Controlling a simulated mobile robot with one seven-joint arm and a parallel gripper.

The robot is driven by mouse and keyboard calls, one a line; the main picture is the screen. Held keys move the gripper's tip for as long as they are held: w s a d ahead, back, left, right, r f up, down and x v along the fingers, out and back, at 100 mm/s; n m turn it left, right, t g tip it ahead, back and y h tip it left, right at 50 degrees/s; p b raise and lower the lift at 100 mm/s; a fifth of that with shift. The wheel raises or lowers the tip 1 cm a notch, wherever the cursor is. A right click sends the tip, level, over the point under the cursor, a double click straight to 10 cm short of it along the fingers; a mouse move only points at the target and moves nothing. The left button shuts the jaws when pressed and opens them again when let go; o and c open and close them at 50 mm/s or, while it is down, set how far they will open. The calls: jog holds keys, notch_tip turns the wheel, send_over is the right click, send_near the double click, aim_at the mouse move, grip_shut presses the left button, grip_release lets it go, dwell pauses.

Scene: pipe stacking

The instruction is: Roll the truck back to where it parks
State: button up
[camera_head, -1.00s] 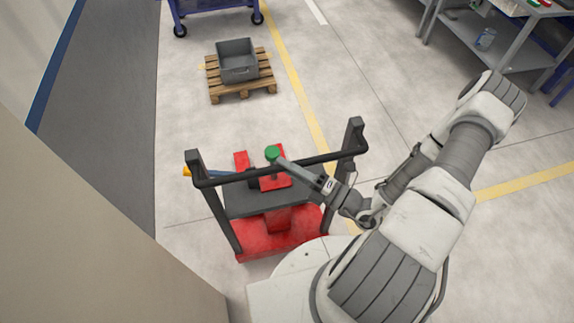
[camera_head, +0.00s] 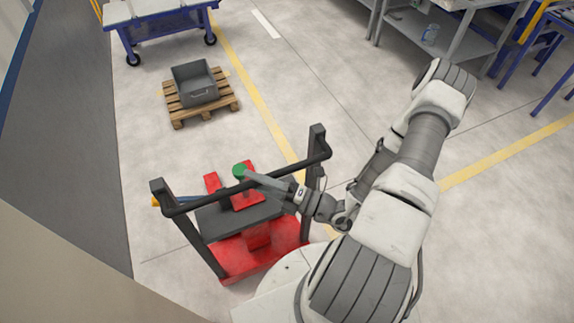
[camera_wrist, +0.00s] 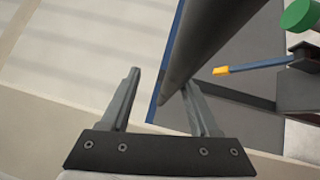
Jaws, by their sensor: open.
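The truck has a red base (camera_head: 232,268), a dark deck and a black push handle (camera_head: 318,158) between two uprights. It stands on the floor close in front of my body. A red device with a green round top (camera_head: 240,170) is on its deck; the green top also shows at the upper right of the wrist view (camera_wrist: 300,15). My gripper (camera_head: 252,177) is at the handle bar, fingers spread. In the wrist view, the bar (camera_wrist: 205,40) runs past the open fingers (camera_wrist: 161,82), nearer the right one. Whether it lies fully between them or touches, I cannot tell.
A wooden pallet (camera_head: 206,115) with a grey bin (camera_head: 196,82) stands beyond the truck. A blue-legged wheeled table (camera_head: 160,28) is behind it, and grey shelving (camera_head: 425,40) is at upper right. A beige surface (camera_head: 50,275) fills the lower left. Yellow-lined floor between is clear.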

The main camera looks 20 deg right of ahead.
notch_tip(320, 180, up, 3)
jog(key=shift+r, duration=0.1)
jog(key=s+d+r, duration=0.5)
jog(key=d+r, duration=0.1)
jog(key=d, duration=0.4)
jog(key=shift+s+d+r, duration=0.15)
jog(key=shift+d+r, duration=0.1)
jog(key=shift+f, duration=0.1)
